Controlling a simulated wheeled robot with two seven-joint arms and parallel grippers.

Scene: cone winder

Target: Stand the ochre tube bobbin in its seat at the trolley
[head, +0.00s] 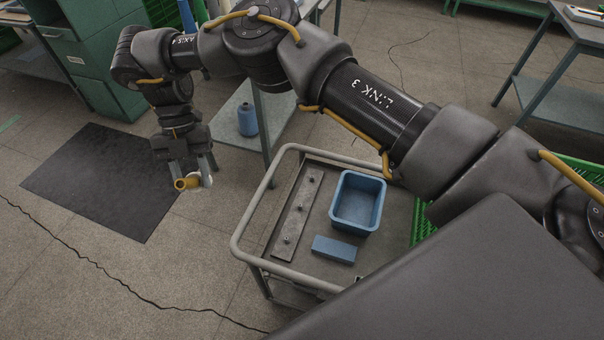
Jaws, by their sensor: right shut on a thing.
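My right gripper (190,172) hangs from the arm that crosses the view from the right. It points down and is shut on the ochre tube bobbin (182,184). The bobbin seems to lie on its side, with its ochre tube end to the left and a pale part to the right, partly hidden by the fingers. It is held in the air left of the trolley (241,244), apart from it. On the trolley top lies a grey strip (293,222) with three small upright pegs, all bare. My left gripper is out of view.
The trolley also carries an open blue bin (343,222) and a blue block (334,249). Its raised rail runs around the top. A green crate (424,222) stands at its right. A dark mat (85,185) lies on the floor.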

